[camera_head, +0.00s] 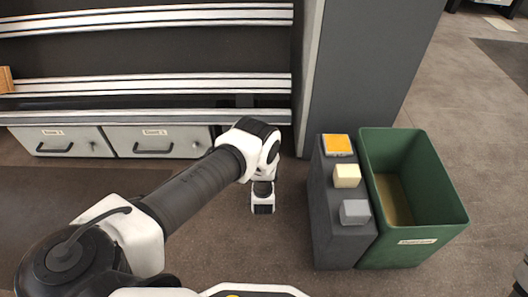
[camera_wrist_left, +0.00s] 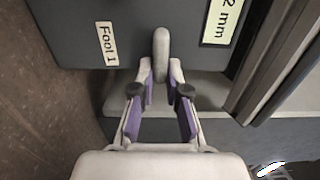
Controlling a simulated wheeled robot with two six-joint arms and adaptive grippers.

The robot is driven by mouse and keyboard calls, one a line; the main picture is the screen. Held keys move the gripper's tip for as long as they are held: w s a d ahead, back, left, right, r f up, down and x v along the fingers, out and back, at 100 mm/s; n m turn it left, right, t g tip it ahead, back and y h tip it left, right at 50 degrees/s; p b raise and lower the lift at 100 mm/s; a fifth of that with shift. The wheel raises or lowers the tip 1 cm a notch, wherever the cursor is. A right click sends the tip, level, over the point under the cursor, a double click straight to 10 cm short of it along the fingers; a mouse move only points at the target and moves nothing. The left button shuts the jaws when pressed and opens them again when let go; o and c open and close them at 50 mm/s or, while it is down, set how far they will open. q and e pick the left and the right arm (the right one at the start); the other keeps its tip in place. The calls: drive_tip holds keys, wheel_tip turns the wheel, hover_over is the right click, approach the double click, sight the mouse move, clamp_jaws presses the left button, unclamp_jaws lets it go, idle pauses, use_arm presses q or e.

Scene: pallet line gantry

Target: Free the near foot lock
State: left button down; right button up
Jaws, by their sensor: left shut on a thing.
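In the left wrist view, the near foot lock shows as a grey rounded lever (camera_wrist_left: 161,42) standing out from a dark grey face (camera_wrist_left: 70,20). A label reading "Foot 1" (camera_wrist_left: 106,44) is left of the lever. My left gripper (camera_wrist_left: 161,75) is shut on the lever, with a fingertip on each side of its lower end. In the head view my left arm reaches in from the lower left, and its fingers and the lever cannot be made out there. My right gripper is in neither view.
Two grey drawers (camera_head: 62,142) sit below pale rails (camera_head: 150,82) at the left. A dark stand (camera_head: 340,235) bearing orange, cream and grey blocks is beside a green bin (camera_head: 412,145) at the right. A label ending "2 mm" (camera_wrist_left: 224,20) is right of the lever.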

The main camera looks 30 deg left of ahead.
use_arm(q)
drive_tip(key=c, duration=1.2)
unclamp_jaws()
drive_tip(key=v, duration=1.2)
